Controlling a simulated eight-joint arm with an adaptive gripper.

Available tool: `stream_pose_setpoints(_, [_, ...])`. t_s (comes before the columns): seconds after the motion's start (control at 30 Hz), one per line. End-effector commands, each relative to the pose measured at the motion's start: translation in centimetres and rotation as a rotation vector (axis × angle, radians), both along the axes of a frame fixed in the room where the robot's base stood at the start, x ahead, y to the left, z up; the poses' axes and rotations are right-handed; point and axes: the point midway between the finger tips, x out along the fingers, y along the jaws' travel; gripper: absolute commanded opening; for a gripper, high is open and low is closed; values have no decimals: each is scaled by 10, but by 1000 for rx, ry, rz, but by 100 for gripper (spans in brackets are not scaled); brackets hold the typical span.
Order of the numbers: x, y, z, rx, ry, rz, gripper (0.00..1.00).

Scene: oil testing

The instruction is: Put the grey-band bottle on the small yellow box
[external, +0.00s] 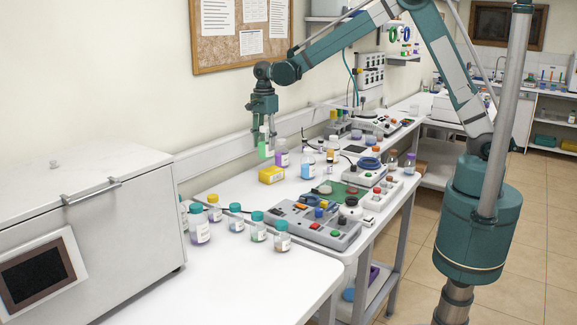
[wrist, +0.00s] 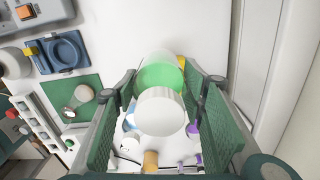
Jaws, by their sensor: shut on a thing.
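My gripper (external: 263,134) points down over the back of the bench. It is shut on a bottle with green contents (external: 263,150), and the wrist view shows the bottle's pale grey-white cap (wrist: 161,110) between the two fingers. I take it for the grey-band bottle, though I cannot make out a band clearly. The bottle hangs roughly upright, above and slightly left of the small yellow box (external: 271,175) in the external view. They look apart. In the wrist view only a sliver of the yellow box (wrist: 181,62) shows past the bottle.
A purple bottle (external: 281,158) and a blue bottle (external: 307,165) stand close right of the box. A grey control panel (external: 310,224) lies in front, with several teal-capped bottles to its left. The wall runs behind. Bare white bench (external: 228,188) shows left of the box.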

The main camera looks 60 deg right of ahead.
Motion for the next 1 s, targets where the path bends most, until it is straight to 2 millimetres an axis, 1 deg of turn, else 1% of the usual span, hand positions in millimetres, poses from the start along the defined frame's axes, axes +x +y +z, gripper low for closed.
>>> stream_pose_setpoints(0.03, [4, -13, 4, 0, 0, -1, 22])
stream_pose_setpoints(0.1, [9, -27, 9, 0, 0, -1, 22])
stream_pose_setpoints(0.2, [14, -43, 14, 0, 0, 3, 22])
stream_pose_setpoints(0.33, [18, -57, 19, 0, 0, 6, 22])
stream_pose_setpoints(0.47, [19, -62, 21, 0, 0, 7, 22])
stream_pose_setpoints(0.8, [19, -62, 20, 0, 0, 8, 22])
stream_pose_setpoints(0.87, [19, -62, 18, 0, 0, 8, 22])
stream_pose_setpoints(1.0, [19, -62, 7, 0, 0, 7, 22])
